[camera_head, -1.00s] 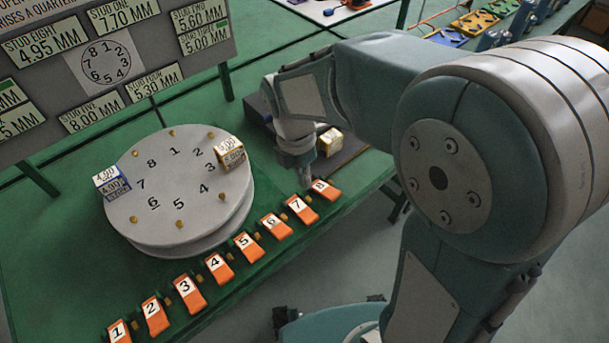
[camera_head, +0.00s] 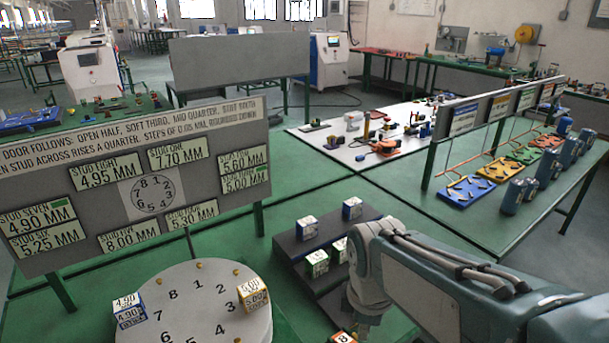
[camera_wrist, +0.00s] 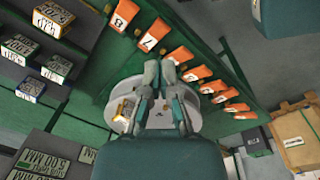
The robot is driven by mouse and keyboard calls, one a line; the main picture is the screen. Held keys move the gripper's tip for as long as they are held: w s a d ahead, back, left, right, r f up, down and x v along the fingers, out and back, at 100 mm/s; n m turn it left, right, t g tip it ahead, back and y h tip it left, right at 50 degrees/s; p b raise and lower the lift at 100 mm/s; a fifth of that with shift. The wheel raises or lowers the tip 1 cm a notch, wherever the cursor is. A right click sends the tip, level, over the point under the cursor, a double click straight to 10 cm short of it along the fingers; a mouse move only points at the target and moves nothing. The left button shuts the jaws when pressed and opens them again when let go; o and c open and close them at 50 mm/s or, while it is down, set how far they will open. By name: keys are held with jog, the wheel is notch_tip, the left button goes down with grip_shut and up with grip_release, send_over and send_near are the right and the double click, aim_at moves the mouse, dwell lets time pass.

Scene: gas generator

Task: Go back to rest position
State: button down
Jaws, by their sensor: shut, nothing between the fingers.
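My gripper (camera_wrist: 160,70) shows in the wrist view with its two fingers close together and nothing between them. Beneath it in that view is the grey round dial (camera_wrist: 203,118), partly hidden by the gripper. In the head view, the wrist end of my arm (camera_head: 366,285) is at the lower right of centre, beside the dark stepped stand; the fingertips are not clear there. The dial (camera_head: 190,318) stands at the lower left, with a white-and-blue block (camera_head: 129,310) and a white-and-yellow block (camera_head: 253,293) on it.
Several orange numbered pieces (camera_wrist: 157,34) line the green table beside the dial. The dark stand (camera_head: 299,247) holds several labelled blocks (camera_head: 307,228). A grey sign board (camera_head: 100,225) stands behind the dial. Right of it, a green table (camera_head: 490,235) carries coloured plates.

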jog(key=s+d+r+m+t, duration=0.4)
jog(key=s+m, duration=0.3)
jog(key=m, duration=0.8)
jog(key=shift+s+d+r+t, duration=0.35)
jog(key=shift+d+r+t, duration=0.05)
jog(key=shift+d+r, duration=0.3)
